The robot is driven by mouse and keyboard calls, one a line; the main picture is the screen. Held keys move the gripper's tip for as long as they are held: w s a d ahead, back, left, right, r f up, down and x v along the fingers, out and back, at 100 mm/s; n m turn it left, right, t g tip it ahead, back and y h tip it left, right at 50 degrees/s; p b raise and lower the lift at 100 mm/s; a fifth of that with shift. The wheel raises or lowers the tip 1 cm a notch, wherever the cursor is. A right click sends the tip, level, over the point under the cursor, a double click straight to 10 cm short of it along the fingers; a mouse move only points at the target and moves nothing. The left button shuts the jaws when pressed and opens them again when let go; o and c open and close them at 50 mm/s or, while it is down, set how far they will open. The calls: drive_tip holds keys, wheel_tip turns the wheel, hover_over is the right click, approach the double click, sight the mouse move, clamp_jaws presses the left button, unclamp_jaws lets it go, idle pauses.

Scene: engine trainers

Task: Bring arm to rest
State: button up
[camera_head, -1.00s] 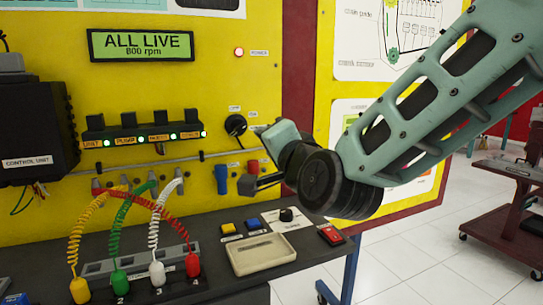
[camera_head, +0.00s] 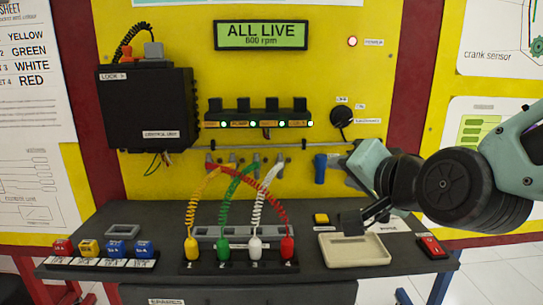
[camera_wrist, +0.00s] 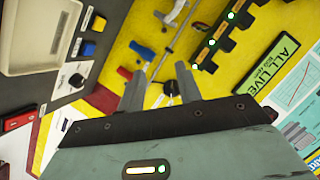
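My gripper (camera_head: 347,201) is in front of the panel's right part, above the pale tray (camera_head: 352,262) on the bench. In the wrist view my gripper (camera_wrist: 160,70) has its two grey fingers apart, with nothing between them. My arm reaches in from the right edge of the head view. Part of the hand is hidden by the black wrist joint.
The display (camera_head: 261,36) reads ALL LIVE. Yellow, green, white and red coiled leads (camera_head: 287,243) join the bench block to the panel. The control unit (camera_head: 148,108) hangs left. A red switch (camera_head: 431,246) lies right of the tray. Floor shows right of the bench.

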drive_tip(key=s+a+f+n+g+y+p, duration=0.1)
drive_tip(key=s+a+f+n+g+p, duration=0.1)
drive_tip(key=s+a+f+n+g, duration=0.3)
drive_tip(key=s+d+f+n+g+h+p, duration=0.1)
drive_tip(key=s+n+g, duration=0.3)
drive_tip(key=s, duration=0.4)
drive_tip(key=s+d+f+n+g+h+p, duration=0.1)
drive_tip(key=s+d+n+g+h+p, duration=0.2)
drive_tip(key=s+n+g, duration=0.2)
drive_tip(key=s, duration=0.3)
drive_tip(key=shift+s+d+f, duration=0.25)
drive_tip(key=shift+s+d, duration=0.1)
drive_tip(key=shift+d, duration=0.05)
